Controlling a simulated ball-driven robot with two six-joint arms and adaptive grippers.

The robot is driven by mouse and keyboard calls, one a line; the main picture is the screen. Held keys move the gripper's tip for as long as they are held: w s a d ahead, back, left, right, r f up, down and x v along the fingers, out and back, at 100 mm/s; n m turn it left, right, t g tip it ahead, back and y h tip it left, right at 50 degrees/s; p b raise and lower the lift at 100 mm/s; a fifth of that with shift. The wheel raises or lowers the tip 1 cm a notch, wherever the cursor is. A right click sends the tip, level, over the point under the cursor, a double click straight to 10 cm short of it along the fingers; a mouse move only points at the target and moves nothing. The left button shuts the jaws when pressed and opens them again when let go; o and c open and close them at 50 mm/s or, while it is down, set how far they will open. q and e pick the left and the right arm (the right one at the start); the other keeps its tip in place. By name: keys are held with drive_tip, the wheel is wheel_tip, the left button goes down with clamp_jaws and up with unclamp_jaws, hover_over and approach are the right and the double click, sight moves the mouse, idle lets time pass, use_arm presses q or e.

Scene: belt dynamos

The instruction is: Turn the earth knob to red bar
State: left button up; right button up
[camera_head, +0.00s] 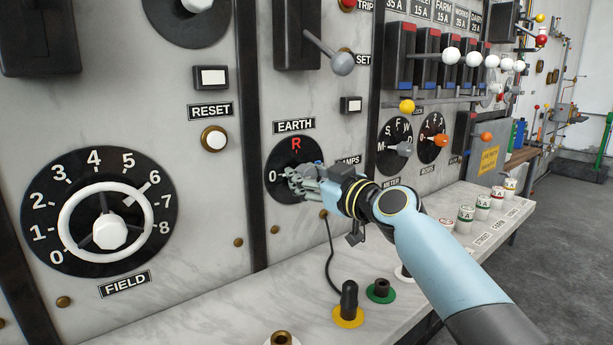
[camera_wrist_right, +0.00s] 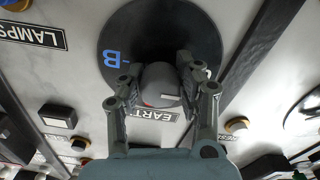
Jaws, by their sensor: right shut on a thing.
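The earth dial (camera_head: 281,158) is a round black disc under the EARTH label (camera_head: 294,126). It has a red R (camera_head: 296,144) at its top and a white 0 at its left. My right gripper (camera_head: 303,183) is at the middle of this dial and hides its knob in the head view. In the right wrist view the grey earth knob (camera_wrist_right: 158,80) sits between the fingers of my right gripper (camera_wrist_right: 160,88), which is shut on it. A blue B with a bar shows on the disc (camera_wrist_right: 150,25) there. The knob's pointer direction is hard to tell. My left gripper is not in view.
The FIELD dial (camera_head: 38,205) with a white wheel is at the left. A grey-ball lever (camera_head: 342,64) sticks out above the earth dial. Meter knobs (camera_head: 404,149) are to its right. A marble ledge (camera_head: 240,310) below carries terminals and a black plug (camera_head: 349,298).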

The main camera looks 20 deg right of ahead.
drive_tip(key=shift+c, duration=1.3)
drive_tip(key=m, duration=0.4)
drive_tip(key=shift+f+b, duration=0.1)
drive_tip(key=shift+b, duration=0.2)
drive_tip(key=m, duration=0.3)
drive_tip(key=shift+a+m, duration=0.1)
drive_tip(key=shift+m, duration=0.2)
drive_tip(key=m+p, duration=0.1)
drive_tip(key=m, duration=0.3)
drive_tip(key=shift+m, duration=0.3)
drive_tip(key=m+p, duration=0.1)
drive_tip(key=m, duration=0.4)
drive_tip(key=shift+s+p, duration=0.1)
drive_tip(key=shift+p, duration=0.2)
drive_tip(key=shift+m, duration=0.4)
drive_tip(key=o, duration=1.2)
drive_tip(key=shift+c, duration=0.2)
